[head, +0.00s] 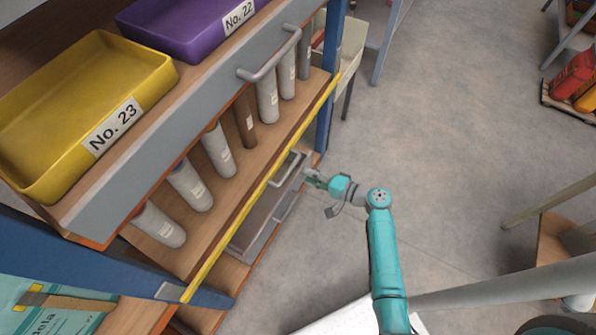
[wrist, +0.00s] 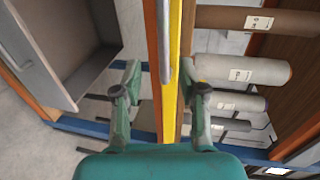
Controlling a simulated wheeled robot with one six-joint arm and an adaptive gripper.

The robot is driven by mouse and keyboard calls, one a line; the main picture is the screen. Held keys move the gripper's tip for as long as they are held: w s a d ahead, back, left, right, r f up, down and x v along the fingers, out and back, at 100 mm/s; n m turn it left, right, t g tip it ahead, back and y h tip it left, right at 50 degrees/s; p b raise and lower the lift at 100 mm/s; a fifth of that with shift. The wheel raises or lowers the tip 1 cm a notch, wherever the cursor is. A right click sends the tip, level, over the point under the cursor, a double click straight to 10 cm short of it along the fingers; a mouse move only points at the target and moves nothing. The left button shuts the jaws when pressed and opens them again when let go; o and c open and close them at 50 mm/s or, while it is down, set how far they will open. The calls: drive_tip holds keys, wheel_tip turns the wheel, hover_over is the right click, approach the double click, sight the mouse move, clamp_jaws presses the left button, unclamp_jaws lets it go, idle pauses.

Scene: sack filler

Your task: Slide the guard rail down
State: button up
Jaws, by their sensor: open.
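The yellow guard rail (head: 248,201) runs along the front edge of the shelf that bears the cylinders. A grey bar handle (head: 284,168) shows just below its far part; whether it is fixed to the rail is unclear. In the wrist view the yellow rail (wrist: 173,100) runs up the middle, with a grey bar (wrist: 163,35) along its left side. My gripper (head: 311,177) is open near the far end of the shelf. In the wrist view its fingers (wrist: 162,78) stand on either side of the rail and bar, with no grip visible.
A grey drawer (wrist: 75,45) lies left of the rail in the wrist view. A grey front with a handle (head: 270,58) and yellow and purple bins (head: 190,30) is above.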

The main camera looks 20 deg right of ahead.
drive_tip(key=shift+v, duration=2.2)
drive_tip(key=s+a+f+g+h, duration=0.2)
drive_tip(key=s+a+f+h, duration=0.3)
drive_tip(key=s, duration=0.4)
drive_tip(key=s+a+n+h, duration=0.2)
drive_tip(key=s, duration=0.9)
drive_tip(key=s+r+n+t+h, duration=0.1)
drive_tip(key=s+r+n+t, duration=0.1)
drive_tip(key=s+r+n, duration=0.2)
drive_tip(key=s+r+n+t+h, duration=0.1)
drive_tip(key=s+r+n, duration=0.3)
drive_tip(key=s+r, duration=0.6)
wheel_tip(320, 180, up, 11)
drive_tip(key=shift+a+r+n+t, duration=0.2)
drive_tip(key=shift+n+t, duration=0.2)
drive_tip(key=shift+t, duration=0.3)
